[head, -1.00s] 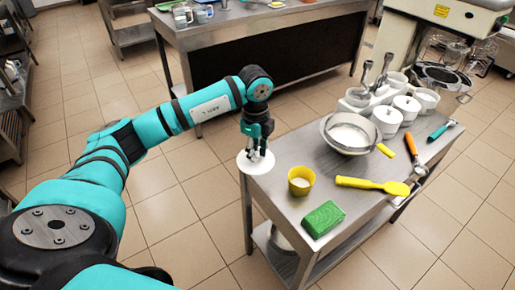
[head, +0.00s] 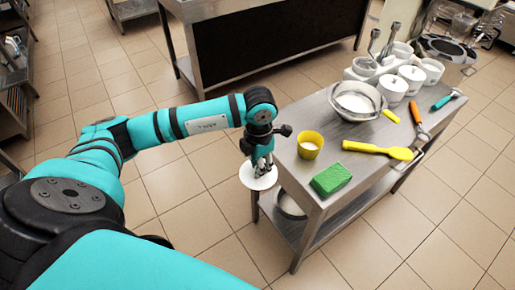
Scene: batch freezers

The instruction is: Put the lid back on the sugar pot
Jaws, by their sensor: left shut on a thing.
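My left gripper (head: 262,169) points down and is shut on a flat white round lid (head: 259,183). The lid is held beside the table's left end, left of and nearer than the yellow cup. Its underside is hidden. Several white pots stand at the table's far end; two, a front one (head: 392,90) and one behind it (head: 412,79), have knobbed lids on. Another white pot (head: 432,71) stands right of them. I cannot tell which is the sugar pot. My right gripper is not in view.
The steel table (head: 325,203) holds a yellow cup (head: 309,146), green block (head: 331,179), yellow spoon (head: 375,149), metal bowl (head: 354,103) with white contents, and orange-handled (head: 417,112) and teal-handled (head: 446,100) tools. A second counter (head: 250,12) stands behind. Open floor lies left of the table.

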